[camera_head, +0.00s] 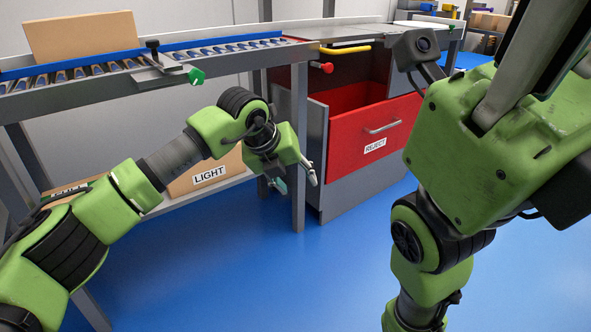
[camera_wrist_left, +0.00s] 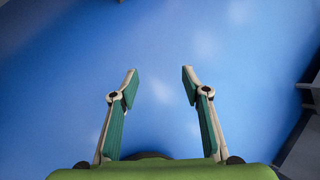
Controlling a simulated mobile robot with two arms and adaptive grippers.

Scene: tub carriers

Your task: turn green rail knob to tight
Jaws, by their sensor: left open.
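The green rail knob (camera_head: 196,76) sticks out from the front of the conveyor's side rail, at the end of a grey bracket below a black clamp handle (camera_head: 153,47). Its tight or loose setting cannot be read. My left gripper (camera_head: 294,182) is below and to the right of the knob, in front of the frame leg, pointing down and touching nothing. In the left wrist view my left gripper (camera_wrist_left: 159,76) is open and empty, with only blue floor between its fingers. My right arm is at the right; its gripper is not in view.
A roller conveyor (camera_head: 100,68) carries a cardboard box (camera_head: 82,36). A red knob (camera_head: 327,67) and yellow handle (camera_head: 345,49) sit above the red REJECT drawer (camera_head: 345,128). A LIGHT carton (camera_head: 182,183) stands on the lower shelf. The blue floor (camera_head: 330,270) ahead is clear.

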